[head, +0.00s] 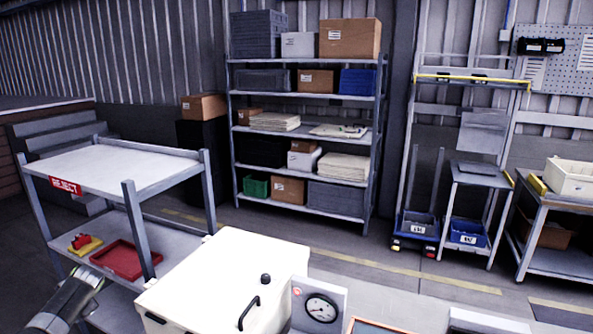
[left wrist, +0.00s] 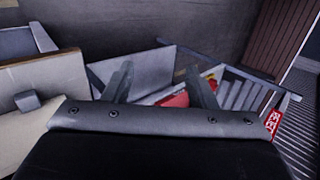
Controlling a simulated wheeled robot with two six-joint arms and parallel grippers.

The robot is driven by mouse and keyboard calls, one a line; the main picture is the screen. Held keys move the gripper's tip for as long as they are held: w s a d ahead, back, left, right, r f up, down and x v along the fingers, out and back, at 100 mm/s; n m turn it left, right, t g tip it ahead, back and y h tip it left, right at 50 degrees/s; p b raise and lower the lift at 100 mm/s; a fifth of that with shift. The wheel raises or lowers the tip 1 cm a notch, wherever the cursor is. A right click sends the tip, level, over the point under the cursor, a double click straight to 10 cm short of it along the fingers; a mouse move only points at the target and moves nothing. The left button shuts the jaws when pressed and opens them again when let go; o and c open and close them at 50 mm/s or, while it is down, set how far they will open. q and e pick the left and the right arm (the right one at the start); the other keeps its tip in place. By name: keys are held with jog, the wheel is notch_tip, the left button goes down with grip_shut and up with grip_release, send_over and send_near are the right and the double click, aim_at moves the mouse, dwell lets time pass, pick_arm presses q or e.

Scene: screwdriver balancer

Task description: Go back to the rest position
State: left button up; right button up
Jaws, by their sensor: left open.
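My left gripper (left wrist: 160,72) shows in the left wrist view with its two fingers spread apart and nothing between them. Beyond the fingers lie the cart's pale shelf and something red. In the head view, part of my left arm shows at the bottom left corner, beside the lower shelf of the reject cart (head: 115,165). The gripper's fingertips cannot be made out there. My right gripper is in neither view. No screwdriver can be made out in either view.
A white box (head: 225,275) with a black handle and a gauge (head: 320,308) stand at the front. The cart's lower shelf holds a red tray (head: 127,260) and a yellow-and-red item (head: 84,244). A loaded rack (head: 305,130) stands behind. Open floor lies between.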

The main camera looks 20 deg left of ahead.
pick_arm(q)
jog(key=s+a+f+m+t+y, duration=0.15)
jog(key=s+f, duration=0.35)
jog(key=s, duration=0.6)
jog(key=s+a+f, duration=0.3)
jog(key=s+f, duration=0.1)
jog(key=s, duration=0.7)
jog(key=s+a+f+m+t, duration=0.15)
jog(key=s+f, duration=0.35)
jog(key=s, duration=0.6)
jog(key=s+d+f+n+g+h, duration=0.25)
jog(key=d+f+h, duration=0.25)
jog(key=d+f, duration=1.75)
jog(key=d+f+n+h, duration=0.15)
jog(key=d+f, duration=0.25)
jog(key=d, duration=1.3)
jog(key=d+f+h, duration=0.2)
jog(key=d+f, duration=0.2)
jog(key=d, duration=1.2)
notch_tip(320, 180, down, 15)
jog(key=s+b, duration=0.1)
jog(key=b, duration=1.3)
jog(key=shift+r, duration=0.15)
jog(key=shift+t, duration=0.25)
